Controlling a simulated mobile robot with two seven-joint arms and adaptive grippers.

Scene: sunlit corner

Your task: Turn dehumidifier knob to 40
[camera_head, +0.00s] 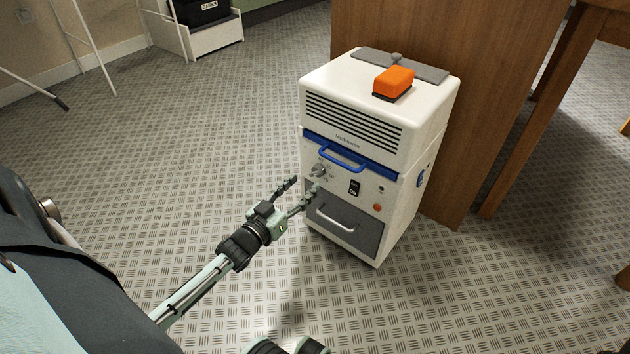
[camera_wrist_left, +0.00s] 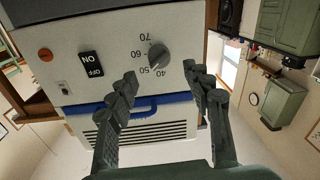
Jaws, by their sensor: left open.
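The white dehumidifier (camera_head: 345,95) stands upright on the floor with its control panel facing me. Its grey knob (camera_head: 318,171) is at the panel's left. In the left wrist view, which is upside down, the knob (camera_wrist_left: 159,57) sits beside the marks 40, 50, 60 and 70. I cannot tell surely which mark it points to. My left gripper (camera_head: 304,187) is open and empty in front of the panel. In the wrist view its fingertips (camera_wrist_left: 160,76) are spread to either side of the knob's line, seemingly short of it. My right gripper is not in view.
An ON/OFF switch (camera_head: 354,187), an orange button (camera_head: 377,207), a blue handle (camera_head: 340,158) and a grey drawer (camera_head: 345,222) are near the knob. An orange block (camera_head: 394,81) is on top. A wooden panel (camera_head: 440,110) stands behind.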

